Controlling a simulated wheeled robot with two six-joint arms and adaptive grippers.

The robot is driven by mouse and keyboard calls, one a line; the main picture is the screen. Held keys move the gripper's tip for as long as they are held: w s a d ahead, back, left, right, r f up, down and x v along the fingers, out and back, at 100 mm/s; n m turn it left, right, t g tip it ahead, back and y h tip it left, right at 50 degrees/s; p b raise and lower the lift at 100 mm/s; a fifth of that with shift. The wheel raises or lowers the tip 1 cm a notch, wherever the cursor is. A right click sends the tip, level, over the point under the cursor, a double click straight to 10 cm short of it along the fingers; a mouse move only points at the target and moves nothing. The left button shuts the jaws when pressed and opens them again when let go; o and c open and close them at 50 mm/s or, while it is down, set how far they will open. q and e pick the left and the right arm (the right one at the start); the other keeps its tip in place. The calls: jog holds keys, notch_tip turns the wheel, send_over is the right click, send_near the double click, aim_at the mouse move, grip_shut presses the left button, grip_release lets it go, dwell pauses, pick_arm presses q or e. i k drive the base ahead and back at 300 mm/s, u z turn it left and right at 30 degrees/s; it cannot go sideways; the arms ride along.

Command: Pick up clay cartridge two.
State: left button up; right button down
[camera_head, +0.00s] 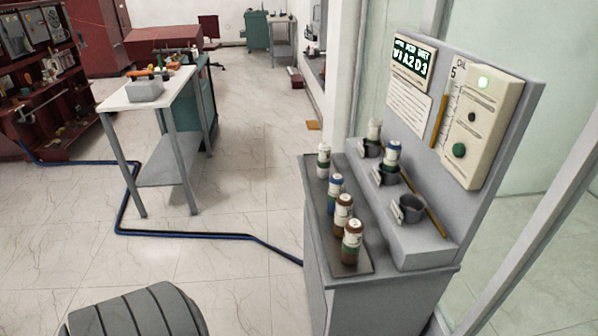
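Several small cartridges stand upright on a dark tray (322,222) on the grey cabinet at the right. The front cup holder (411,208) looks empty. Labels are too small to read, so I cannot tell which is clay cartridge two. Neither gripper is in view.
The cabinet (365,298) has an upright panel with a lit code sign (413,60) and a beige control box (482,125). A blue hose (200,234) runs across the floor to it. A white-topped table (125,99) stands left. Floor between them is otherwise clear.

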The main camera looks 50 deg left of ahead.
aim_at(354, 229)
jog(key=u, duration=0.05)
jog(key=k, duration=0.5)
jog(key=z, duration=1.45)
jog(key=i, duration=1.15)
jog(key=u, duration=2)
